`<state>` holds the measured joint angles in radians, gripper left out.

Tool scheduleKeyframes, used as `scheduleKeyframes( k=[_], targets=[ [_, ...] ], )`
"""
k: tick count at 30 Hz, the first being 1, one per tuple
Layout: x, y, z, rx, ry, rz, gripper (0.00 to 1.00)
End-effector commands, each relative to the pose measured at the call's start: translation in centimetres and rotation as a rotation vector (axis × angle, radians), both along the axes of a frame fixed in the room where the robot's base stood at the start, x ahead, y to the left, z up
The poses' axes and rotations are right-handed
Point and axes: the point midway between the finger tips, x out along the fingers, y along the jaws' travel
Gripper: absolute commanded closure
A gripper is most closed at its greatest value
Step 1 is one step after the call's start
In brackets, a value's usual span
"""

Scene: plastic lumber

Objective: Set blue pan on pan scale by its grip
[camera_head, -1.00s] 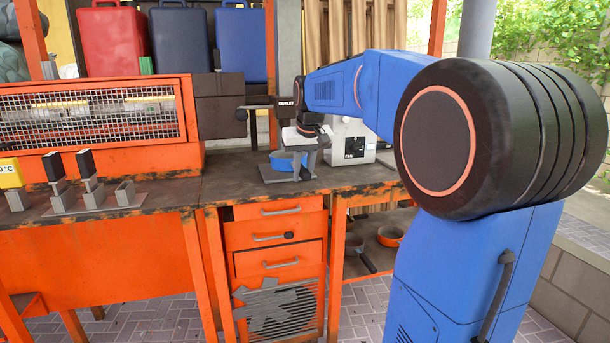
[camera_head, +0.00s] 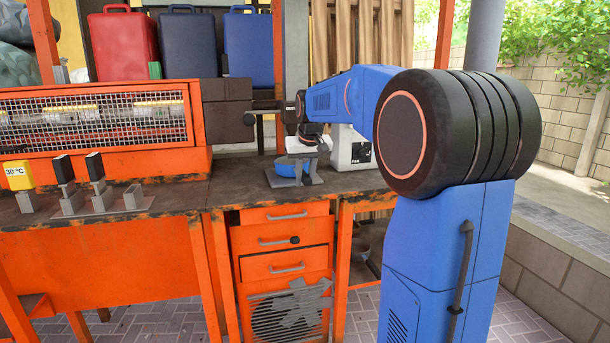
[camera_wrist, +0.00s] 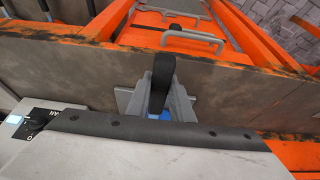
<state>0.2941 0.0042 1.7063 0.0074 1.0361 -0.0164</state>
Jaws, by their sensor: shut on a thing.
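The blue pan (camera_head: 285,168) sits low at the grey bracket stand (camera_head: 292,181) on the bench's front part, partly hidden by the stand and my gripper. My gripper (camera_head: 305,149) is just above it, shut on the pan's grip; the contact itself is hard to see. In the wrist view, the black grip (camera_wrist: 161,82) sticks up between the stand's grey arms, with a bit of blue below. The white pan scale (camera_head: 352,150), labelled PAN, stands just behind and right, partly covered by my arm.
The dark worktop (camera_head: 225,188) has bare room left of the stand. An orange mesh-fronted unit (camera_head: 95,125) and dark blocks (camera_head: 228,115) stand at the back left. Grey holders with black handles (camera_head: 95,165) stand on the left bench. Orange drawers (camera_head: 288,240) are below.

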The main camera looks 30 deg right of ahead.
Motion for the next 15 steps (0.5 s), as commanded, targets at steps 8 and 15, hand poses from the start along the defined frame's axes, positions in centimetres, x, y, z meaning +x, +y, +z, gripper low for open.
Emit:
scheduleKeyframes(
  k=[8,15],
  targets=[
    [-0.03,0.01,-0.62,0.0,-0.001,0.0,1.0],
    [-0.04,0.01,-0.66,0.0,0.0,0.0,0.78]
  ],
)
